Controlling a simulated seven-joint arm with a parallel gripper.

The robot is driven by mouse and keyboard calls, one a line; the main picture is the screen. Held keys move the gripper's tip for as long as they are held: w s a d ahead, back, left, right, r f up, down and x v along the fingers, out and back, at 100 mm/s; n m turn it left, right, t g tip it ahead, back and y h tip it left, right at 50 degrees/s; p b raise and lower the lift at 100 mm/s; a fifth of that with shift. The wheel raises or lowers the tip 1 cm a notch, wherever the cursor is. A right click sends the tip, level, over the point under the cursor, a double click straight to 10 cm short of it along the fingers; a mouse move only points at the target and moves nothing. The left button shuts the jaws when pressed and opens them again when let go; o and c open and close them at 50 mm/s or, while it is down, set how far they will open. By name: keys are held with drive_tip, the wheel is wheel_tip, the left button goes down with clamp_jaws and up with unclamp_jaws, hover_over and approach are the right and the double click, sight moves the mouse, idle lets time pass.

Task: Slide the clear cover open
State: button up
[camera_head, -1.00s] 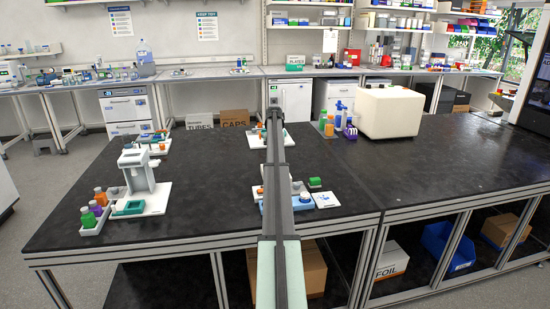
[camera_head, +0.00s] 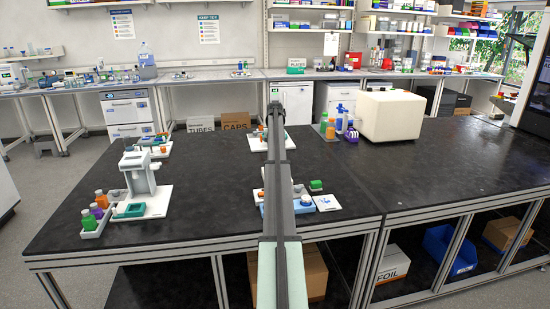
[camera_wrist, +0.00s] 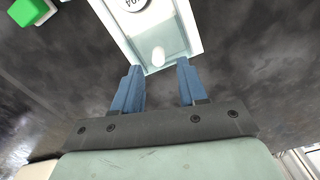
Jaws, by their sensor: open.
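In the wrist view, a white tray with a clear, green-edged cover (camera_wrist: 172,28) is at the top middle. A small white oval knob (camera_wrist: 157,55) shows near the tray's near end, and part of a round lettered label shows at the frame's top edge. In the head view my arm hides the gripper and I cannot make out the cover.
A green block (camera_wrist: 27,12) on a white base is at the wrist view's upper left; it also shows in the head view (camera_head: 316,185). A white instrument (camera_head: 140,175) and a bottle rack (camera_head: 92,232) stand at the left. The black bench (camera_head: 440,170) is clear at the right.

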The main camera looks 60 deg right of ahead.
wheel_tip(320, 180, up, 11)
idle(0.4)
drive_tip(key=shift+f, duration=0.15)
